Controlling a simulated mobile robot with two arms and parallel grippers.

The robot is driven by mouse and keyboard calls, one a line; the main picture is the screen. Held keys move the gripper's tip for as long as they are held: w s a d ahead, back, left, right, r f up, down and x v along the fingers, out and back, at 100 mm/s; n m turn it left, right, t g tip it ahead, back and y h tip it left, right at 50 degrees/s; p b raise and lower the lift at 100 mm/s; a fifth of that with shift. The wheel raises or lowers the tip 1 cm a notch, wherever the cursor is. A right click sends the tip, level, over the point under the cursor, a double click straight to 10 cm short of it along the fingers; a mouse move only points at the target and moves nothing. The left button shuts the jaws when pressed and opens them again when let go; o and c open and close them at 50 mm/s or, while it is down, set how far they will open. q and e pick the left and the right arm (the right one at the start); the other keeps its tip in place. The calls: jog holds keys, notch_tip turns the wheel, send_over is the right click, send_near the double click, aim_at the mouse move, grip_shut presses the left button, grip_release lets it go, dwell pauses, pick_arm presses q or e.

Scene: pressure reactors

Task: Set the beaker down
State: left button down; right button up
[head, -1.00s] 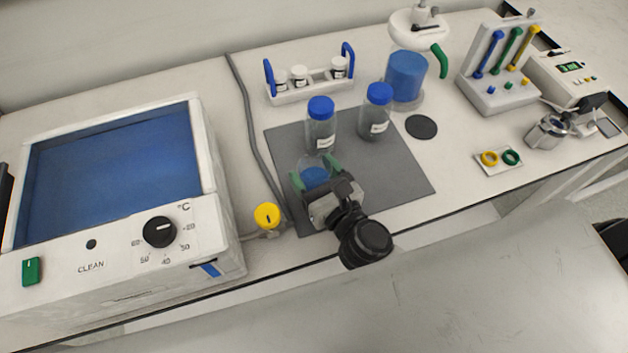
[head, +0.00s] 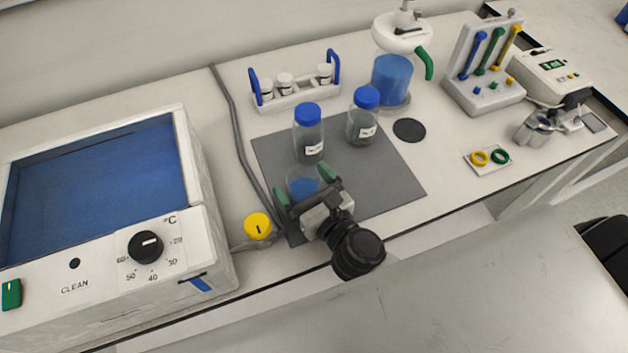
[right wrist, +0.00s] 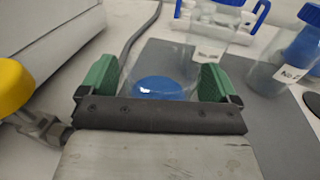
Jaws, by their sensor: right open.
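The beaker (head: 303,184) is clear glass with blue liquid in the bottom. It stands upright on the dark grey mat (head: 385,182), near the mat's left side. My right gripper (head: 305,185) is open, with its green fingertips apart on either side of the beaker. In the right wrist view the beaker (right wrist: 160,80) shows between the two green fingers (right wrist: 157,82), and the gripper body hides its lower front. My left gripper is not in view.
Two blue-capped bottles (head: 308,135) (head: 364,118) stand behind the beaker on the mat. A yellow valve knob (head: 257,226) and a grey hose (head: 235,120) are close on the left, beside the blue-windowed bath (head: 100,190). The mat's right front is clear.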

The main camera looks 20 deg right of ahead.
jog(key=b+v, duration=0.4)
jog(key=v, duration=0.7)
jog(key=shift+s+d+f+b, duration=0.1)
jog(key=shift+b, duration=0.3)
jog(key=shift+s+d+r, duration=0.1)
jog(key=shift+s+r, duration=0.1)
jog(key=shift+s, duration=0.2)
